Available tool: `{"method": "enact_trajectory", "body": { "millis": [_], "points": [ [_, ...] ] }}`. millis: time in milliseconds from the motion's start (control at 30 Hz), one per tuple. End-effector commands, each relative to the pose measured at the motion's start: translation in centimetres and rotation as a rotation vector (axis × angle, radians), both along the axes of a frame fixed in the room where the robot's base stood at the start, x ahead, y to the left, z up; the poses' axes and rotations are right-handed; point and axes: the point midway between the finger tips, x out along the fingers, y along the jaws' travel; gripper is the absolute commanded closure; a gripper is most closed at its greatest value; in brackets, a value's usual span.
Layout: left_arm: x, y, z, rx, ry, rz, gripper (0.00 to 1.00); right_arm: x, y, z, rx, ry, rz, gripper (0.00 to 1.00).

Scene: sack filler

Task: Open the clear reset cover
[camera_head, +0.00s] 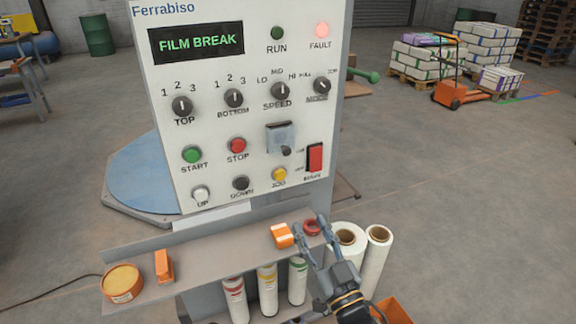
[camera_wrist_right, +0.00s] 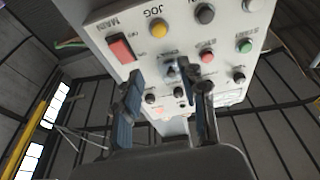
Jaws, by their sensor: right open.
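The clear reset cover (camera_head: 280,136) is a small greyish see-through square on the white control panel (camera_head: 207,62), below the SPEED knob and right of the STOP button. A dark round part shows at its lower edge. I cannot tell how far the cover is raised. My right gripper (camera_head: 309,224) is open and empty, below the panel and clear of the cover. In the right wrist view its two fingers (camera_wrist_right: 162,80) stand apart, with the panel beyond; the cover area (camera_wrist_right: 171,71) shows between the fingertips, small and unclear. My left gripper is not in view.
The red main switch (camera_head: 315,157) is right of the cover; the yellow JOG button (camera_head: 279,174) is below. A shelf (camera_head: 205,250) under the panel holds an orange block (camera_head: 282,235), a red ring (camera_head: 312,227) and an orange tub (camera_head: 122,283). White film rolls (camera_head: 376,255) stand right.

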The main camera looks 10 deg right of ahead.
Motion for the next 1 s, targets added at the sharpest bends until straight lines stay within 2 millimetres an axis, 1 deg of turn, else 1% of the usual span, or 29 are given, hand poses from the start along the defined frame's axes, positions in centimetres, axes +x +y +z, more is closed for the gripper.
{"method": "enact_trajectory", "body": {
  "millis": [33, 100, 200, 267, 367, 467, 600, 800, 900, 1000],
  "points": [
    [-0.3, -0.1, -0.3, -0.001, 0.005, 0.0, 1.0, -0.5, 0.1, 2.2, 0.013, -0.051, 0.007, 0.58],
    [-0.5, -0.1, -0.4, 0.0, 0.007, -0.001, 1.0, -1.1, 0.1, 4.5, 0.026, -0.1, 0.013, 0.58],
    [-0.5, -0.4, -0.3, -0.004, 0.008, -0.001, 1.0, -1.3, 0.2, 6.2, 0.036, -0.132, 0.019, 0.58],
    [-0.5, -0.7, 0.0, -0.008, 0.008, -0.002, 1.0, -0.9, 0.4, 6.7, 0.038, -0.137, 0.019, 0.58],
    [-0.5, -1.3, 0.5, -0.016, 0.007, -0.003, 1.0, 0.4, 0.8, 7.3, 0.037, -0.136, 0.019, 0.58],
    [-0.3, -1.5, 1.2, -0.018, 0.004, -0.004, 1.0, 2.2, 1.4, 8.2, 0.037, -0.136, 0.019, 0.58],
    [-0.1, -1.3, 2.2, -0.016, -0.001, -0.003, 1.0, 5.0, 2.3, 9.4, 0.036, -0.135, 0.019, 0.58],
    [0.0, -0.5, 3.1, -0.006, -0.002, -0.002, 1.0, 8.3, 3.4, 10.6, 0.037, -0.133, 0.019, 0.58],
    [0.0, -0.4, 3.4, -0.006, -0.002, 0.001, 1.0, 9.4, 3.8, 11.0, 0.037, -0.132, 0.018, 0.58],
    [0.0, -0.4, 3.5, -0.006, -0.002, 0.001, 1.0, 10.2, 4.0, 11.2, 0.037, -0.132, 0.018, 0.58]
  ]
}}
